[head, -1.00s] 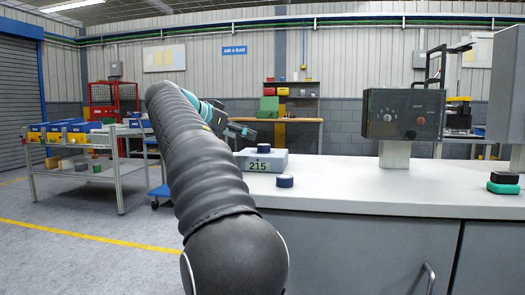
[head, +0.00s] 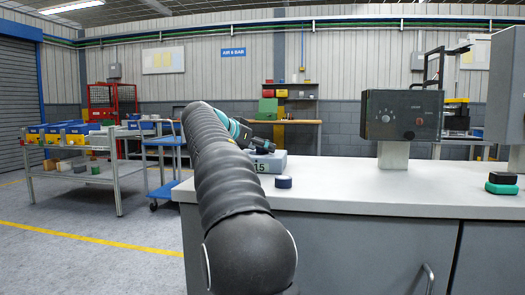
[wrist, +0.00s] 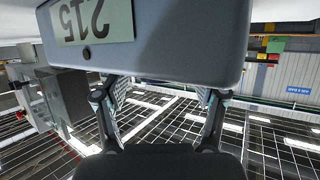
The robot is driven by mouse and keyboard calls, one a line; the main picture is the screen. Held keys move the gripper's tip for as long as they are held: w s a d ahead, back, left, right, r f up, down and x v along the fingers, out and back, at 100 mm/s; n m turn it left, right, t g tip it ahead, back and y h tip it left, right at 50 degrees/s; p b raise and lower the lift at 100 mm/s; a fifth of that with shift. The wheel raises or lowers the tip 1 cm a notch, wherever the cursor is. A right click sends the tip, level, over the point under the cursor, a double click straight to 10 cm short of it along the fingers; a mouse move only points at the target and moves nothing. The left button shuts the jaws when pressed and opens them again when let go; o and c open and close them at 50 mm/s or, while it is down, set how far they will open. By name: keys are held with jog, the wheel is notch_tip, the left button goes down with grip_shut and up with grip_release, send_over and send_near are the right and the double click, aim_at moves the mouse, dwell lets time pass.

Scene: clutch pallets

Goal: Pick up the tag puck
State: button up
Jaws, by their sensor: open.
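A dark blue round puck (head: 283,182) lies on the bench top in front of a grey box (head: 276,160) with a number label. A second dark puck seen earlier on top of the box is now hidden behind my gripper (head: 263,146). I cannot tell which puck is the tag puck. My gripper is at the box's top left in the head view. In the wrist view my gripper (wrist: 158,96) is open, with no puck visible between its fingers. The box (wrist: 185,42), labelled 215 upside down, fills the top of that view.
The grey bench top (head: 360,185) is clear in the middle. A dark control box (head: 402,115) stands on a post at the back. Black and green cases (head: 502,183) lie at the right. A shelf cart (head: 85,160) stands on the left.

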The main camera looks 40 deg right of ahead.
jog(key=c, duration=1.2)
jog(key=shift+o, duration=0.2)
